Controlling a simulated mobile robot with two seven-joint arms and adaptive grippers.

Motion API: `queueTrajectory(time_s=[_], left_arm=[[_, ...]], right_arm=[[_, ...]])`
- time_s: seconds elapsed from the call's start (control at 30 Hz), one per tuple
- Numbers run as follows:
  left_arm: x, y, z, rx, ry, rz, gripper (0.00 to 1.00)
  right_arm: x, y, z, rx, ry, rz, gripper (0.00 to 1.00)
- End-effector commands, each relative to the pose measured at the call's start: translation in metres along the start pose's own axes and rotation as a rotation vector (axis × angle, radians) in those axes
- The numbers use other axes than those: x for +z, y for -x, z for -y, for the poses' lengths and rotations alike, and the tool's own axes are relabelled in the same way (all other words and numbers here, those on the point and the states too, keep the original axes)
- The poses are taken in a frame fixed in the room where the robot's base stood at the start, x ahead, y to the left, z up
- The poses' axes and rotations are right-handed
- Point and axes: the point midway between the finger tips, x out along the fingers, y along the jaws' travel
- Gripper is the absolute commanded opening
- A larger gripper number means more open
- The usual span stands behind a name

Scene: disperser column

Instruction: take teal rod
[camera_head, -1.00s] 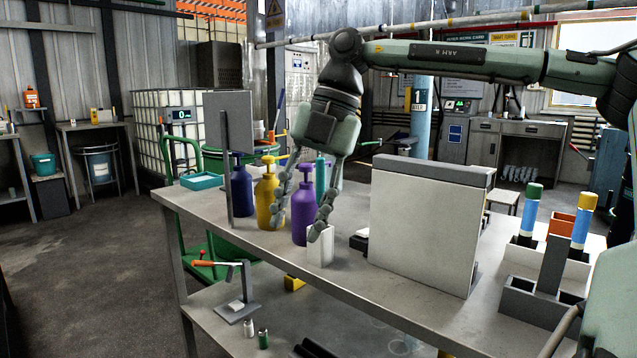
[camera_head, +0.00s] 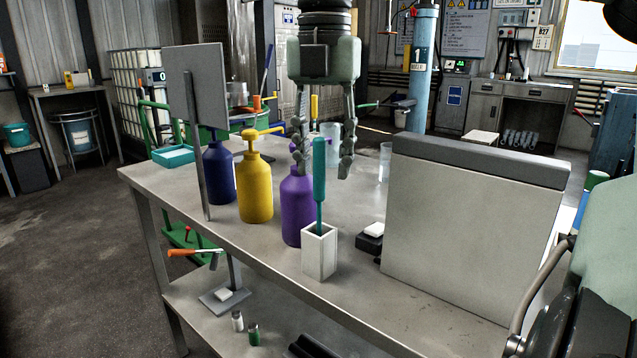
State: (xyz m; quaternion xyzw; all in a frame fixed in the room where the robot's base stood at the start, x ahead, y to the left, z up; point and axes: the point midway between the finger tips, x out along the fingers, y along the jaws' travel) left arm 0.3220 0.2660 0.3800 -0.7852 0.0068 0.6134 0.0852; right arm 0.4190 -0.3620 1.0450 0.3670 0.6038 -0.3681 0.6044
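The teal rod (camera_head: 319,185) stands upright in a small white square holder (camera_head: 313,255) near the table's front edge. My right gripper (camera_head: 324,172) hangs down from the top of the picture, open and empty. Its two fingers show on either side of the rod's upper part, apart from it. The rod shows in front of the gap between them, so the gripper seems to be farther back. The rod's lower end is hidden inside the holder. My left gripper is not in view.
Purple (camera_head: 297,207), yellow (camera_head: 255,190) and blue (camera_head: 219,172) pump bottles stand left of the holder, the purple one close behind it. A grey upright panel (camera_head: 199,85) stands at left. A large pale box-like panel (camera_head: 465,235) stands at right. A clear glass (camera_head: 385,162) is behind.

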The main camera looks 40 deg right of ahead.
Motion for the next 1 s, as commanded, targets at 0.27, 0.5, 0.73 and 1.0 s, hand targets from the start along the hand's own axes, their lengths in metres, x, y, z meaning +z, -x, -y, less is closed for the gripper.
queueTrajectory(time_s=[0.27, 0.5, 0.73, 1.0], left_arm=[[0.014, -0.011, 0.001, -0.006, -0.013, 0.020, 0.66], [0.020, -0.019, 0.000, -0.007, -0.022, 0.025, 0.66], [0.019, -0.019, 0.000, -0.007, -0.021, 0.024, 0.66], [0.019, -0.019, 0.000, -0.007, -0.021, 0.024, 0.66]], right_arm=[[-0.004, -0.037, -0.004, -0.002, 0.004, -0.005, 0.38], [-0.004, -0.061, -0.005, 0.002, 0.000, -0.003, 0.38], [-0.003, -0.062, -0.005, 0.002, -0.001, -0.001, 0.37], [-0.003, -0.062, -0.005, 0.002, -0.001, -0.001, 0.04]])
